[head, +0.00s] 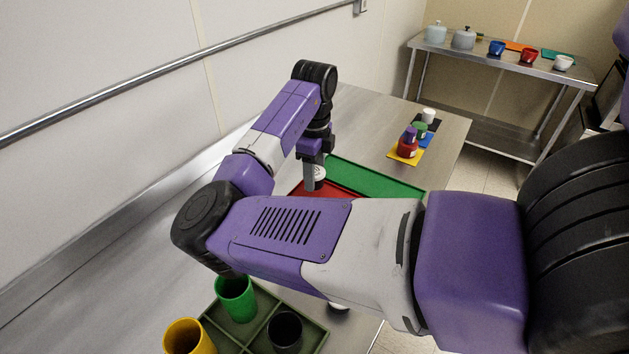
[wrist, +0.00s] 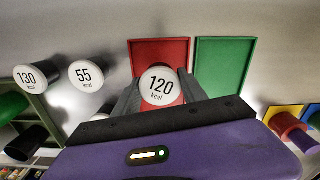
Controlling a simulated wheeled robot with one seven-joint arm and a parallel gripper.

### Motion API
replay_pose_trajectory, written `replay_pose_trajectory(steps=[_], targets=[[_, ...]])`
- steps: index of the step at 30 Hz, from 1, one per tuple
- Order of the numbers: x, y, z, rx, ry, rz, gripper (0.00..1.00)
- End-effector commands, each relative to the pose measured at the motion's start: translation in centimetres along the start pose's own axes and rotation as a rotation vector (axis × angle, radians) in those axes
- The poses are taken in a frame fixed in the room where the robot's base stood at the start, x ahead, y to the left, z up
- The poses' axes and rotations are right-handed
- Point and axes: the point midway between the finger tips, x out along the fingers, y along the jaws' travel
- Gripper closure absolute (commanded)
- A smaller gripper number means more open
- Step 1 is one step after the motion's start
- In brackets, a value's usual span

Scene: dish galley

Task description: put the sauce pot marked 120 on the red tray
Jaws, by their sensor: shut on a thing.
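My gripper (wrist: 160,92) is shut on the sauce pot marked 120 (wrist: 158,86), its white lid facing up between the fingers. In the head view my gripper (head: 315,178) holds it at the red tray (head: 345,191), which my arm partly covers. In the wrist view the red tray (wrist: 160,52) lies beyond the pot, and the pot overlaps its near part. I cannot tell whether the pot touches the tray. Sauce pots marked 130 (wrist: 30,77) and 55 (wrist: 86,75) stand apart to the left in the wrist view.
A green tray (head: 370,178) lies beside the red one. Coloured mats with small containers (head: 408,146) are farther along the counter. A divided green crate (head: 310,335) with cups is in front. A steel table (head: 490,62) with dishes stands behind.

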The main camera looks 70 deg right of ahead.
Motion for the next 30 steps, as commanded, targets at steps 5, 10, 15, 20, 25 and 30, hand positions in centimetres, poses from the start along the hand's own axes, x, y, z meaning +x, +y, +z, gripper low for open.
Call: replay_pose_trajectory(steps=[5,10,15,20,25,30], targets=[[2.5,0.0,0.0,-0.003,0.002,0.000,0.91],[2.9,0.0,0.0,-0.001,0.000,0.000,0.91],[3.0,0.0,0.0,-0.001,0.000,0.000,0.91],[3.2,0.0,0.0,-0.001,0.000,0.000,0.35],[3.2,0.0,0.0,-0.001,0.000,0.000,0.29],[3.1,0.0,0.0,-0.001,0.000,0.000,0.29]])
